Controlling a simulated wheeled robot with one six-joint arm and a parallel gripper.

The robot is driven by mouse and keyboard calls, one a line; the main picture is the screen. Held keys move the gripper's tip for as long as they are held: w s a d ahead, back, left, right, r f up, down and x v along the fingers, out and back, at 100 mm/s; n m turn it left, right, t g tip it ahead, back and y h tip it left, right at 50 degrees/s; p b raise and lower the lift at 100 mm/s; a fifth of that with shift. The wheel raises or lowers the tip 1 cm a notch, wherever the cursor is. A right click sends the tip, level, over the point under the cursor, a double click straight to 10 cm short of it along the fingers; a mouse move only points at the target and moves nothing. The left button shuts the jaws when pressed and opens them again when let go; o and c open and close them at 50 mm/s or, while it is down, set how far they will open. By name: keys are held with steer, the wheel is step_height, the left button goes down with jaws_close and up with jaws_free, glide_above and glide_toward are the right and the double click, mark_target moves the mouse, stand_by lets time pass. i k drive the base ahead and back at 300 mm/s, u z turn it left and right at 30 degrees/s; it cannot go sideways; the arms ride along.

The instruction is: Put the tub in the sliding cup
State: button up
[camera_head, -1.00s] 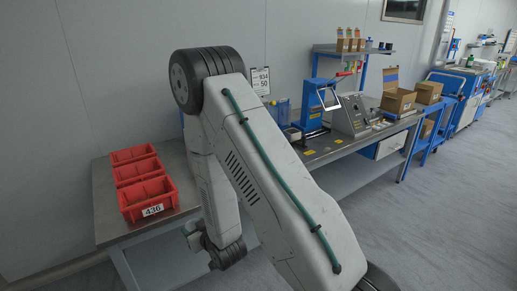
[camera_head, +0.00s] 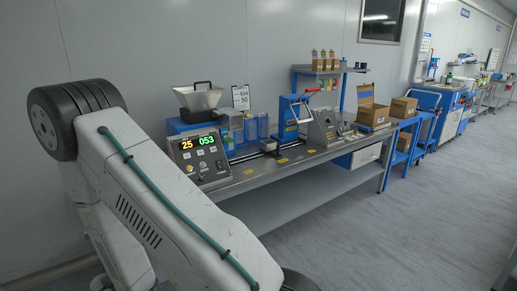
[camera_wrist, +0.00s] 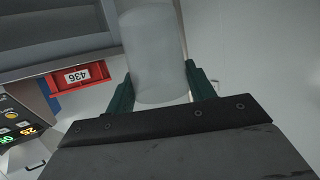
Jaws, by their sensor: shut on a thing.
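In the wrist view, my gripper (camera_wrist: 160,88) has its green fingers closed on both sides of a pale, translucent tub (camera_wrist: 154,50). In the head view my gripper and the tub are hidden behind my arm. A small dark piece (camera_head: 269,146) sits on a rail at the bench machine; I cannot tell whether it is the sliding cup.
A control box (camera_head: 200,157) with lit digits and a hopper (camera_head: 197,100) stand at the bench's left end. A blue press (camera_head: 291,118) and open carton (camera_head: 372,112) are further right. A red bin marked 436 (camera_wrist: 80,77) shows in the wrist view. The floor at right is clear.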

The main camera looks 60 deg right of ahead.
mark_target(268, 148)
steer(key=z, duration=0.6)
steer(key=i, duration=0.85)
steer(key=z, duration=0.9)
